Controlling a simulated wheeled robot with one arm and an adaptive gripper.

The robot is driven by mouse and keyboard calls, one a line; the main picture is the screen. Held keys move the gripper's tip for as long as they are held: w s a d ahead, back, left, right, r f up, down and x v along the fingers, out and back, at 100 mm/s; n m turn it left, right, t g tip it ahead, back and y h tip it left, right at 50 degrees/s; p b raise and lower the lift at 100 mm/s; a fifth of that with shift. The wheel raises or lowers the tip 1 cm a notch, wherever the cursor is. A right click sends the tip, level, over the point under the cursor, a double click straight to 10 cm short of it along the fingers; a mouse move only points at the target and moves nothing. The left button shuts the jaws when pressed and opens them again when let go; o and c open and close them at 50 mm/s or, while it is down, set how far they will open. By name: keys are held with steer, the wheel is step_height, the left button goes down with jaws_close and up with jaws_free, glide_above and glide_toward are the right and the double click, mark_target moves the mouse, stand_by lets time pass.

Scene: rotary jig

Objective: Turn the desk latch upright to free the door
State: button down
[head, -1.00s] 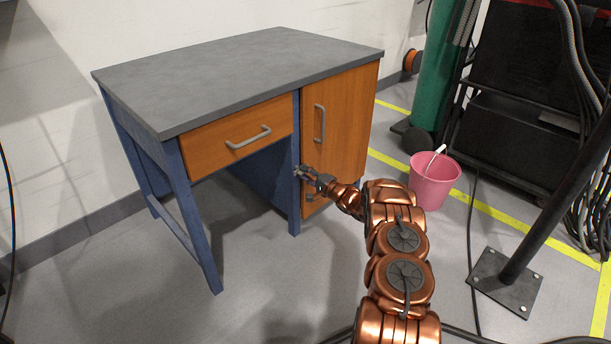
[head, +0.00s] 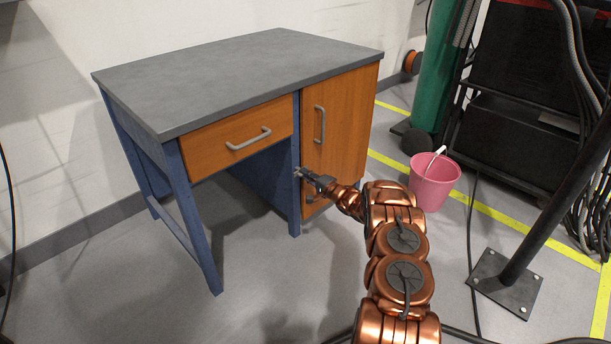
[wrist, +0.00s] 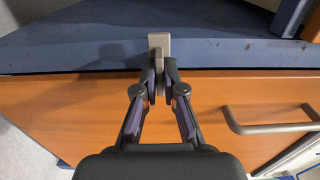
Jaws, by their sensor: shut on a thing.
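The desk latch (wrist: 159,42) is a small light-grey bar on the blue desk post (wrist: 90,48). In the wrist view it reaches from the post across the seam toward the orange door (wrist: 70,105), so it lies across the seam. My gripper (wrist: 159,72) is shut on the latch, one finger on each side, and hides its lower part. In the head view my gripper (head: 305,174) is at the post beside the door (head: 341,125), below the door handle (head: 319,124). The latch is too small to make out clearly there. The door is shut.
The desk has a grey top (head: 240,75) and an orange drawer (head: 205,150) left of the post. A pink bucket (head: 432,185) stands on the floor to the right. A black stand base (head: 505,283) is at the far right. The floor before the desk is clear.

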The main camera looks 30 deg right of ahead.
steer(key=shift+n+p, duration=4.35)
steer(key=shift+n, duration=4.45)
steer(key=c, duration=1.3)
jaws_free()
